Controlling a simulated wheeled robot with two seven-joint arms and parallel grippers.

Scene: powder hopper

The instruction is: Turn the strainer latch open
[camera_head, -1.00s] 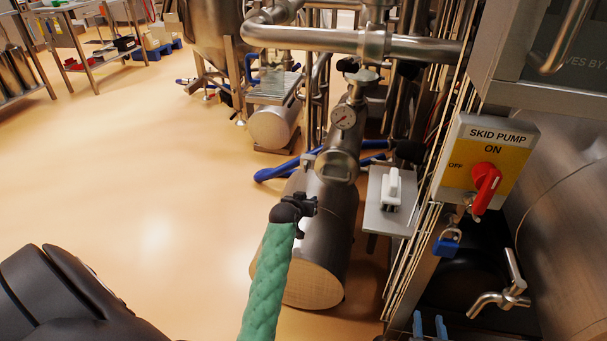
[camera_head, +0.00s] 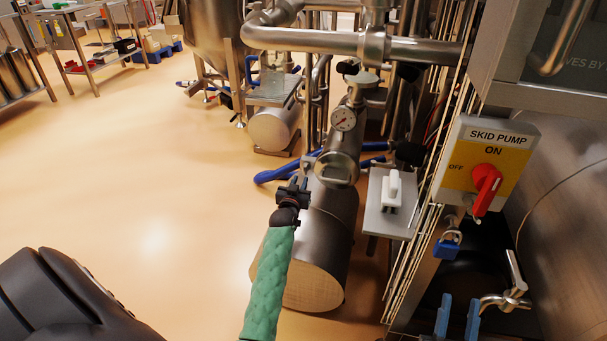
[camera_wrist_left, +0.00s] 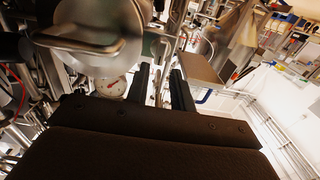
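The strainer is a steel pipe body with a round end (camera_head: 335,170) below a dial gauge (camera_head: 343,118). In the left wrist view, a bar-shaped metal handle (camera_wrist_left: 78,45), which may be the latch, crosses a large round steel cap (camera_wrist_left: 125,22). My left gripper (camera_head: 298,183) is just left of and below the strainer's round end, on the green-sleeved arm.
A grey plate with a white switch (camera_head: 392,190) stands right of the strainer. A steel cylinder (camera_head: 310,270) lies below. The floor at left is clear.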

